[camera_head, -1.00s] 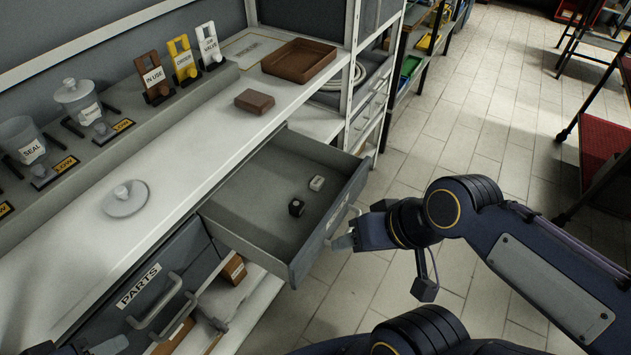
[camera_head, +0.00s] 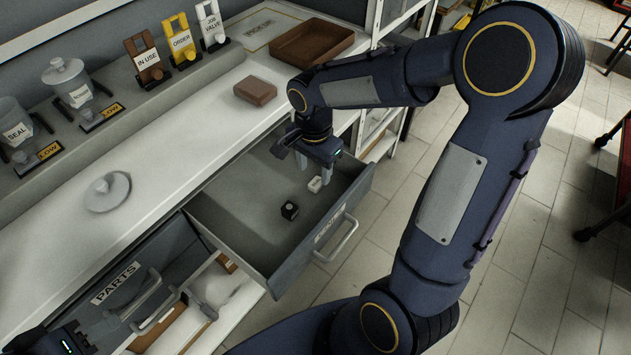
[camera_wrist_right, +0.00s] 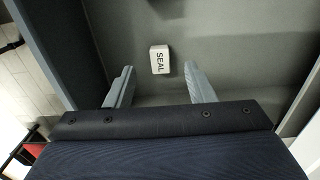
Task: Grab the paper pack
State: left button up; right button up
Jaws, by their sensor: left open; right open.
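A small white pack labelled SEAL (camera_head: 314,184), the likely paper pack, lies on the floor of the open grey drawer (camera_head: 232,235). It also shows in the right wrist view (camera_wrist_right: 159,59), just ahead of and between the fingertips. My right gripper (camera_head: 315,171) is open and empty, pointing down into the drawer over the pack. Its two fingers (camera_wrist_right: 159,82) are spread to either side, and I cannot tell the height left between. A small black cube (camera_head: 289,210) lies in the drawer nearby. My left gripper (camera_head: 68,341) is only partly in view at the bottom left corner.
The drawer's front with its handle (camera_head: 338,238) and its side walls surround the pack. A brown box (camera_head: 255,90) and a brown tray (camera_head: 312,43) stand on the white counter (camera_head: 165,148). A round grey lid (camera_head: 107,192) lies there too. A PARTS drawer (camera_head: 118,285) is below left.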

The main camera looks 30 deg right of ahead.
aim_at(314, 184)
notch_tip(314, 184, down, 5)
jog(key=shift+f, duration=0.1)
jog(key=c, duration=1.1)
jog(key=shift+o, duration=0.2)
